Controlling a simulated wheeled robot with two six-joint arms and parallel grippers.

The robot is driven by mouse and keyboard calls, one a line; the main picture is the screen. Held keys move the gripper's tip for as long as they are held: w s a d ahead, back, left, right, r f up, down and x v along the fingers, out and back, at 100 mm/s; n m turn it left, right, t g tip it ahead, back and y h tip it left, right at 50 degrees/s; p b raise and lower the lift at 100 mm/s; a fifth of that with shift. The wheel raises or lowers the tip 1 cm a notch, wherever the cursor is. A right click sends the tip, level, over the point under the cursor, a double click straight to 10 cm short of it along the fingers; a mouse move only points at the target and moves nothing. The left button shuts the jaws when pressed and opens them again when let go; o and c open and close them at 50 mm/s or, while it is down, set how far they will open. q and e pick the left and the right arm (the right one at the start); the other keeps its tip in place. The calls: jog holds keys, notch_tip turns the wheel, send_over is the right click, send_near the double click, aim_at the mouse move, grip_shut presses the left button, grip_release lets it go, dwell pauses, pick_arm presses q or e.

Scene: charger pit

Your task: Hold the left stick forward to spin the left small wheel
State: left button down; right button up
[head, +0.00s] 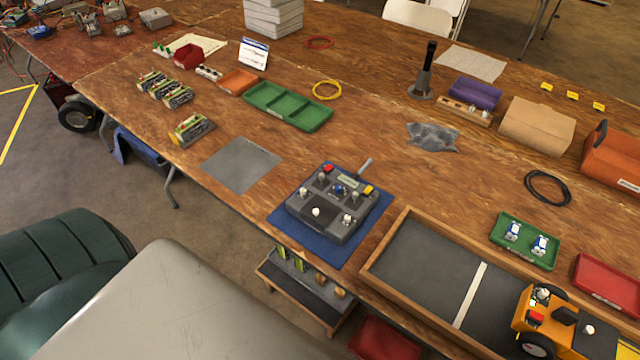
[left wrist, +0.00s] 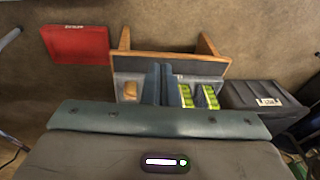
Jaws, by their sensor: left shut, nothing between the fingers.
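A dark grey remote controller (head: 338,228) with a short antenna lies on a blue mat (head: 283,223) near the table's front edge. Its top carries small sticks and knobs, with a pale-topped stick (head: 303,191) at its left side. An orange wheeled vehicle (head: 538,314) stands in a wood-framed tray at the lower right. Which of its wheels is the left small one, I cannot tell. My left gripper (left wrist: 160,70) shows in the left wrist view, its two fingers shut and empty, over a low wooden shelf. No gripper touches the controller in the head view. My right gripper is out of sight.
The wood-framed tray (head: 408,270) lies right of the controller. A grey mat (head: 241,164) and a green tray (head: 288,107) are behind it to the left. Below the table edge are the shelf (left wrist: 138,65) and a red bin (left wrist: 77,43).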

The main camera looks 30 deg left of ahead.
aim_at(320, 178)
pick_arm(q)
jog(key=w+r+m+t, duration=0.2)
jog(key=w+r, duration=0.2)
jog(key=r, duration=0.9)
jog(key=w+r+m+t, duration=0.1)
jog(key=w+r+m, duration=0.15)
jog(key=r, duration=1.05)
jog(key=w+a+r+m+t+h, duration=0.1)
jog(key=w+a+r+m+t, duration=0.2)
jog(key=w+m, duration=0.3)
jog(key=w+a+r+m+t+h, duration=0.1)
jog(key=w+a+r+m+t, duration=0.2)
jog(key=w+r+m, duration=0.3)
jog(key=shift+w+a+r+m+t, duration=0.3)
jog(key=shift+w+a+m, duration=0.3)
jog(key=shift+a+m, duration=0.3)
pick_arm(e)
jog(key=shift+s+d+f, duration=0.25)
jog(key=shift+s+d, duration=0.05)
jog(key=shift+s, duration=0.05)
pick_arm(q)
jog(key=shift+d, duration=0.1)
